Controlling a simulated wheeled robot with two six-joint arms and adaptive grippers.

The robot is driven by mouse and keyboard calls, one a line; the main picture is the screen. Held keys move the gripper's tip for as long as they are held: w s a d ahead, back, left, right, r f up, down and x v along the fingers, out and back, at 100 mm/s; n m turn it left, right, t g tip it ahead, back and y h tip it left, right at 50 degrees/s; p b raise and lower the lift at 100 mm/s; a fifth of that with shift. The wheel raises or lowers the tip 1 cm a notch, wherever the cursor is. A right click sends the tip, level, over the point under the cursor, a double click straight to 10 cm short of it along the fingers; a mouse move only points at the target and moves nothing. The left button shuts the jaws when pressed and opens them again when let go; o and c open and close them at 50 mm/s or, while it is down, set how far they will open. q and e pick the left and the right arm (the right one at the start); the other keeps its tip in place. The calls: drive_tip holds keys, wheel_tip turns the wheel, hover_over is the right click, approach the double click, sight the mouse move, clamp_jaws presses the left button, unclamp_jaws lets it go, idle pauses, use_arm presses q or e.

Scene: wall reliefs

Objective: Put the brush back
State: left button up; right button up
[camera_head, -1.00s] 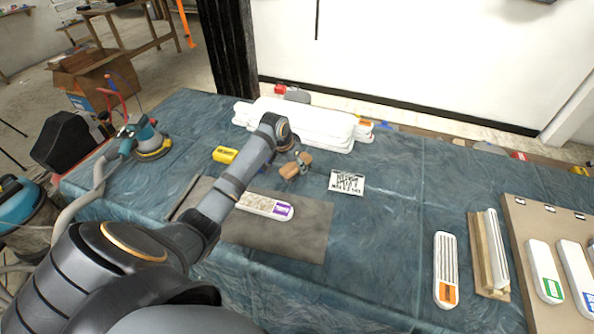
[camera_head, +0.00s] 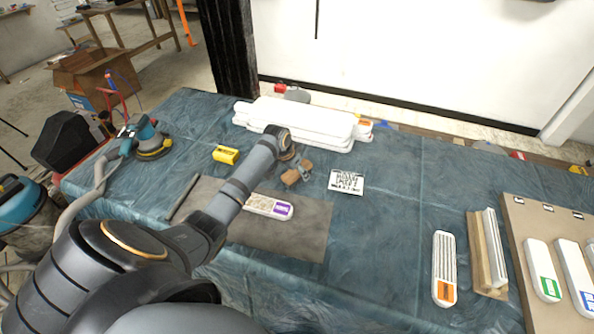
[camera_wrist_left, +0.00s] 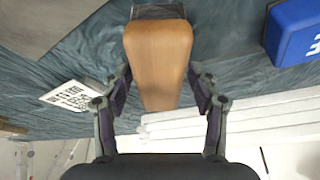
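The brush (camera_head: 297,174) has a brown wooden body and a grey metal part. In the head view it is at the tip of my left arm, over the blue-green cloth between the yellow box and the lettered card. The brush's far end is cut off at the top of that view. I cannot tell whether the brush touches the cloth. My right gripper is not in view.
The lettered card (camera_head: 346,182) lies right of the brush, and the yellow box (camera_head: 226,154) left. White stacked pieces (camera_head: 300,120) lie behind. A grey mat (camera_head: 300,238) bears a purple-ended white piece (camera_head: 282,210). The orange-labelled white piece (camera_head: 444,262) lies right. Cloth between is clear.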

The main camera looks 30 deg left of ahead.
use_arm(q)
drive_tip(key=shift+r, duration=0.2)
drive_tip(key=v, duration=1.2)
